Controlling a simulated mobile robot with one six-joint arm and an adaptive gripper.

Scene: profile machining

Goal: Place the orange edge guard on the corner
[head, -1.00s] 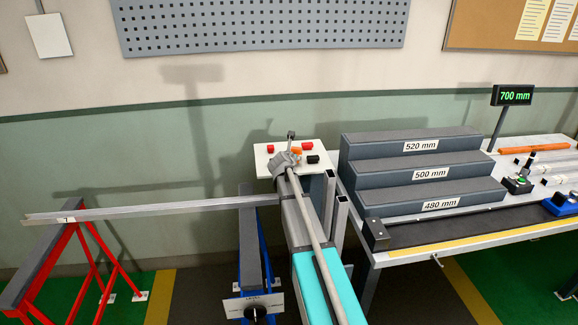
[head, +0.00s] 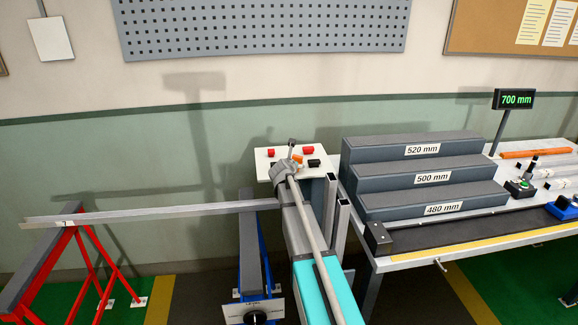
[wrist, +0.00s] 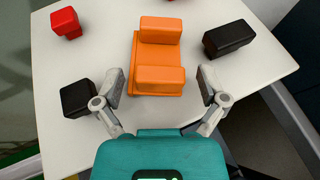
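The orange edge guard (wrist: 158,55) is a channel-like piece with two raised blocks on a flat base. It lies on a white tabletop (wrist: 130,25). My gripper (wrist: 160,84) is open, with one finger on each side of the guard's near block and visible gaps between. In the head view the guard (head: 297,158) shows just past the end of my arm, which partly hides that tabletop. I cannot tell which corner the task means.
Red (wrist: 66,22) and black (wrist: 229,39) blocks lie around the guard, one black block (wrist: 79,98) close to my left finger. A long metal profile (head: 160,212) rests on red and blue stands. A bench with grey steps (head: 430,165) stands at right.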

